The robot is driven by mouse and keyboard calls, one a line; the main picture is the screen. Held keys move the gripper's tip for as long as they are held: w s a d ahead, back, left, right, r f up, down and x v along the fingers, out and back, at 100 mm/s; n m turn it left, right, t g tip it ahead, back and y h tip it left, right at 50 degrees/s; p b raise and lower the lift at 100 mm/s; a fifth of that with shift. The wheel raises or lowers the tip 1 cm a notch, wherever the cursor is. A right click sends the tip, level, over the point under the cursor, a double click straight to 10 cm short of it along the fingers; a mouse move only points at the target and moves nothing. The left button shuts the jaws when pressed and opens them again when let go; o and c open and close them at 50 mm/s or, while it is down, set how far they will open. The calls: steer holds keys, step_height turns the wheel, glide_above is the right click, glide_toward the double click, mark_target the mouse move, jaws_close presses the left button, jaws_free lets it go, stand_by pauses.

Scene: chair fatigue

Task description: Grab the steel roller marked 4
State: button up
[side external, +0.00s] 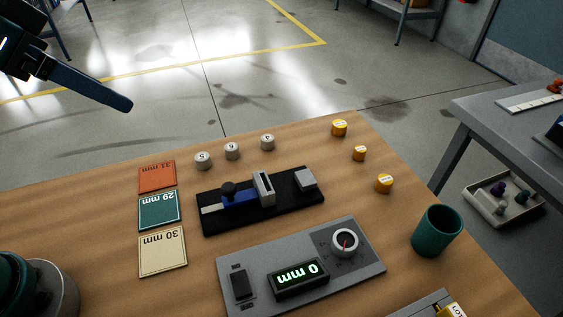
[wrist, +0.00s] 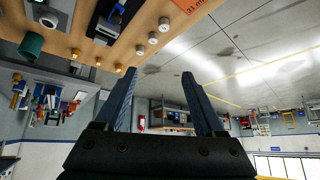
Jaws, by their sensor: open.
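Three steel rollers stand upright in a row at the table's far edge in the side external view. The roller marked 4 (side external: 267,142) is the right one, with its number upside down to the camera. The roller marked 5 (side external: 203,160) is at the left; the middle roller (side external: 232,150) has a digit too small to read surely. In the wrist view the roller nearest the yellow ones (wrist: 140,50) appears to be the 4. My gripper (side external: 122,103) is at the upper left, well away from the rollers. Its two fingers (wrist: 158,76) are apart and empty in the wrist view.
Several yellow cylinders (side external: 339,128) stand right of the rollers. A black fixture with a blue slide (side external: 240,196) lies in front, then a grey gauge panel (side external: 235,267) reading 0 mm. Coloured mm tiles (side external: 160,211) lie left. A green cup (side external: 437,231) stands right.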

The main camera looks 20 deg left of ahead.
steer(key=w+d+r+m, duration=0.2)
steer(key=w, duration=0.9)
steer(key=m+g+h, duration=0.2)
steer(key=g, duration=0.1)
glide_above(265, 138)
steer(key=s+a, duration=0.1)
steer(key=s, duration=0.1)
step_height(265, 138, down, 19)
steer(key=shift+f, duration=0.2)
steer(key=shift+f+g+y, duration=0.3)
steer(key=shift+f, duration=0.1)
steer(key=shift+x, duration=2.25)
steer(key=shift+r, duration=0.1)
jaws_close()
